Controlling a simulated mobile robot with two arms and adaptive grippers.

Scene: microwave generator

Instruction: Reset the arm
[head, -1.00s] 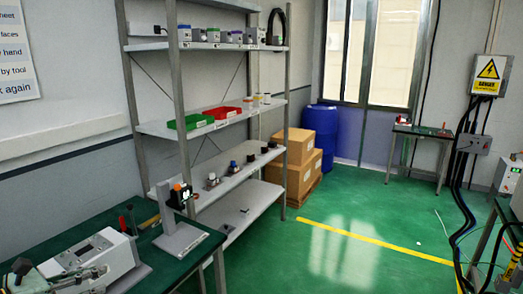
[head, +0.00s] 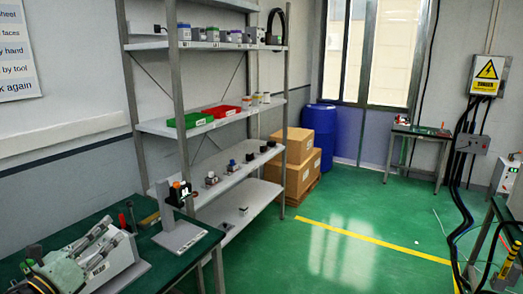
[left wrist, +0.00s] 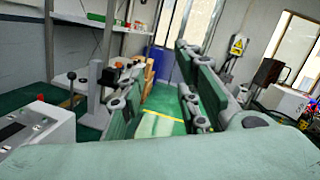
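My left gripper (head: 112,238) is in the lower left of the head view, over the white box-shaped device (head: 128,272) on the green-topped bench (head: 200,250). It hides much of that device. In the left wrist view its two green-grey fingers (left wrist: 160,95) stand well apart with nothing between them, so it is open and empty. The white device also shows at the left of the wrist view (left wrist: 35,130). My right gripper cannot be made out in either view.
A small stand with a dark head (head: 180,195) is on the bench, right of the gripper. Beyond it stands a metal shelf (head: 200,125) with red and green trays. Cardboard boxes (head: 298,160) and a blue barrel (head: 322,130) are behind. The green floor (head: 330,245) is open.

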